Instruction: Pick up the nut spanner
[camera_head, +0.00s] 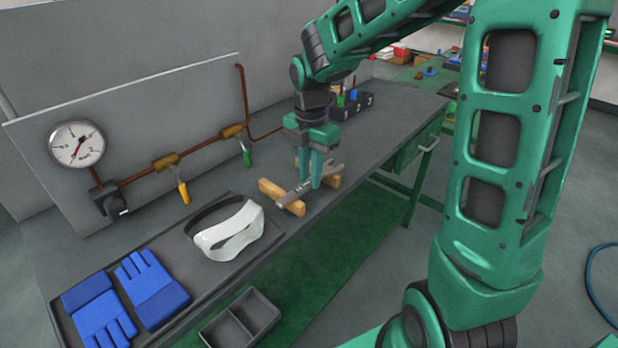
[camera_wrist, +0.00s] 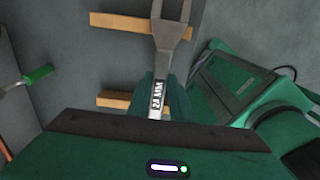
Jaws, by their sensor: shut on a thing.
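The nut spanner (camera_wrist: 172,40) is a grey metal wrench with an open forked end and a dark label on its handle in the wrist view. In the head view the spanner (camera_head: 290,197) lies over two wooden blocks near the bench's front edge. My gripper (camera_head: 315,183) points down over the spanner and is shut on its handle. In the wrist view my gripper (camera_wrist: 163,98) has its fingers at the handle, partly hidden by the gripper body. I cannot tell whether the spanner is touching the blocks or just above them.
Wooden blocks (camera_head: 271,190) sit under the spanner. A white visor (camera_head: 230,232) and blue gloves (camera_head: 150,287) lie on a tray to the left. Behind are a gauge (camera_head: 76,144) and copper pipes with a green-handled valve (camera_head: 245,153). A black holder (camera_head: 352,106) stands farther back.

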